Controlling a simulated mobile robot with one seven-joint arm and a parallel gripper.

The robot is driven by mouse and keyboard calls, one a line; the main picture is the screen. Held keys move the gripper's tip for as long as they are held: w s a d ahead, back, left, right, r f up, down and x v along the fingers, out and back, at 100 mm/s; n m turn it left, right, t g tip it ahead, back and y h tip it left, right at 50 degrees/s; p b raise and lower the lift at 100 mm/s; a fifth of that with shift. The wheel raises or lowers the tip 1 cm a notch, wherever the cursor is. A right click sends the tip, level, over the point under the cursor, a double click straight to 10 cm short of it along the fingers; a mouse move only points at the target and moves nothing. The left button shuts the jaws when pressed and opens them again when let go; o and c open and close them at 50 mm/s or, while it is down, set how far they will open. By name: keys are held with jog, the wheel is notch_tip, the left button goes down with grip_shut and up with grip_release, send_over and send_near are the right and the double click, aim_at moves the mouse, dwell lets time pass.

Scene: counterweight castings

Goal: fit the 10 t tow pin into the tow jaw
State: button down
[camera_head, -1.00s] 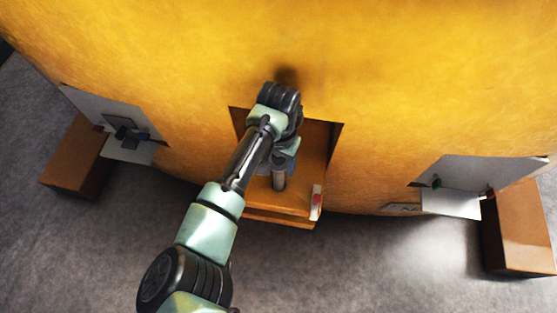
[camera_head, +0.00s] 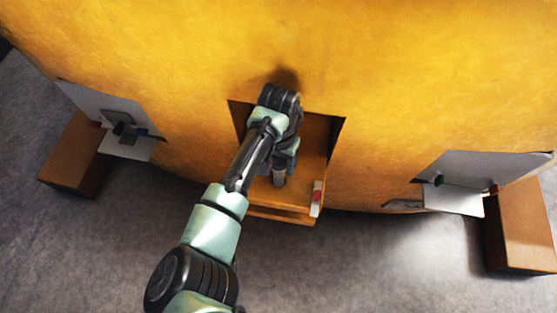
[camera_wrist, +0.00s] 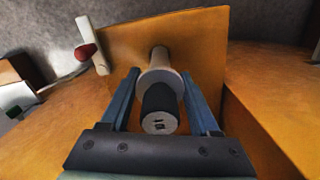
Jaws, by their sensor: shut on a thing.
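The tow pin (camera_wrist: 160,85) has a black end, a pale collar and a grey shaft. My gripper (camera_wrist: 161,74) is shut on it, with a blue finger on each side in the wrist view. In the head view the pin's grey shaft (camera_head: 279,179) points down from my gripper (camera_head: 284,164) over the orange tow jaw (camera_head: 272,194), inside the dark-edged recess. The orange jaw plate (camera_wrist: 205,45) also shows beyond the shaft in the wrist view. I cannot tell whether the shaft's tip is in a hole or above the plate. No 10 t marking is legible.
A white piece with a red knob (camera_head: 316,198) stands at the jaw's right edge. A large yellow casting (camera_head: 420,70) rises behind and around the recess. Grey bracket plates with brown blocks stand at left (camera_head: 72,165) and right (camera_head: 525,225). The grey floor in front looks clear.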

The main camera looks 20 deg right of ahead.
aim_at(279, 178)
jog(key=shift+f+b, duration=2.45)
jog(key=shift+f, duration=1.25)
jog(key=shift+c, duration=1.3)
grip_release()
jog(key=shift+o, duration=1.1)
jog(key=shift+s+f, duration=0.1)
jog(key=shift+f, duration=0.05)
notch_tip(279, 178, up, 13)
jog(key=shift+r+p, duration=0.1)
jog(key=shift+p, duration=0.8)
